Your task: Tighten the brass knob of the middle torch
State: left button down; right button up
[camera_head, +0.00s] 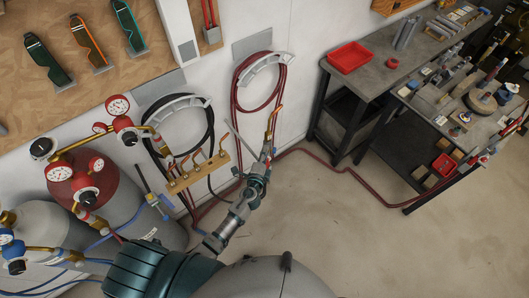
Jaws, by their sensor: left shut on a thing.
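A wooden rack (200,172) against the wall carries several brass torch fittings. My left gripper (267,153) is to the right of the rack, in front of the wall. It is shut on a slim torch with a brass upper part (274,120), which stands roughly upright above the fingers. The fingers and my arm hide its lower part. The brass knob is too small to make out. I cannot tell from this view whether this is the middle torch. My right gripper is not in view.
A red hose coil (238,82) and a black hose coil (156,116) hang on the wall. Gas cylinders with a red regulator (126,123) stand at left. A workbench (380,72) stands at right; a red hose (330,165) runs along the floor. The middle floor is clear.

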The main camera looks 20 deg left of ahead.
pick_arm(q)
jog(key=shift+f, duration=0.1)
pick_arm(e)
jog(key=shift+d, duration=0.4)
pick_arm(q)
jog(key=c, duration=1)
grip_release()
jog(key=s, duration=0.8)
jog(key=s+r, duration=0.1)
jog(key=s, duration=0.3)
jog(key=shift+d+r, duration=0.1)
jog(key=shift+d, duration=0.05)
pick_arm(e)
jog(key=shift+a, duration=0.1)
